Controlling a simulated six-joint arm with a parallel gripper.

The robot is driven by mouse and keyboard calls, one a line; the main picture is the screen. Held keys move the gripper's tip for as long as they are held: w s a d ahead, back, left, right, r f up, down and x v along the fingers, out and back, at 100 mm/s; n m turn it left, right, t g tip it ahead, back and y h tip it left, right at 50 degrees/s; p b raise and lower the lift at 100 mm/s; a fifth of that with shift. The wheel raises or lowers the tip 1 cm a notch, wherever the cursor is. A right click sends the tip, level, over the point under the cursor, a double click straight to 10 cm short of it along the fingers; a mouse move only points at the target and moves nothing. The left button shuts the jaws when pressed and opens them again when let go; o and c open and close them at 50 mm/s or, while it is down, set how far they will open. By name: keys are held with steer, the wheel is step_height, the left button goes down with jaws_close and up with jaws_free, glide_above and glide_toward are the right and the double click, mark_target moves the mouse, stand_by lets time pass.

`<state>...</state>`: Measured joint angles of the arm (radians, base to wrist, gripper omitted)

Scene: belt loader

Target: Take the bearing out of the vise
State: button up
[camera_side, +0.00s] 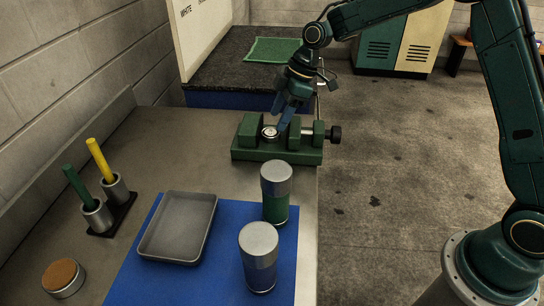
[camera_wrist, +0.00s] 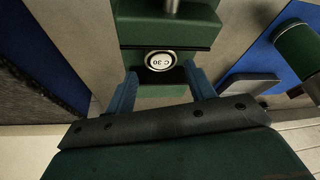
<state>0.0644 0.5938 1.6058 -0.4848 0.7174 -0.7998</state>
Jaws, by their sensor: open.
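The bearing (camera_side: 269,133) is a small silvery ring-shaped part lying between the jaws of the green vise (camera_side: 275,155). In the wrist view the bearing (camera_wrist: 160,61) shows a pale round face marked "C 30", with a green vise jaw (camera_wrist: 165,30) above it. My gripper (camera_side: 289,125) is over the vise, its blue fingers pointing down beside the bearing. In the wrist view my gripper (camera_wrist: 160,85) is open, with one finger to each side and the bearing just beyond the tips. I cannot tell whether a finger touches it.
A grey tray (camera_side: 150,250) and two lidded cylinders, one green (camera_side: 276,205) and one blue (camera_side: 260,272), stand on the blue mat (camera_side: 125,285). Two cups with green and yellow rods (camera_side: 98,158) stand at left.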

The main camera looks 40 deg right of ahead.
mark_target(271, 132)
steer(key=shift+x, duration=2.05)
steer(key=shift+r, duration=0.1)
steer(key=c, duration=0.8)
step_height(271, 132, up, 20)
steer(key=shift+f, duration=0.1)
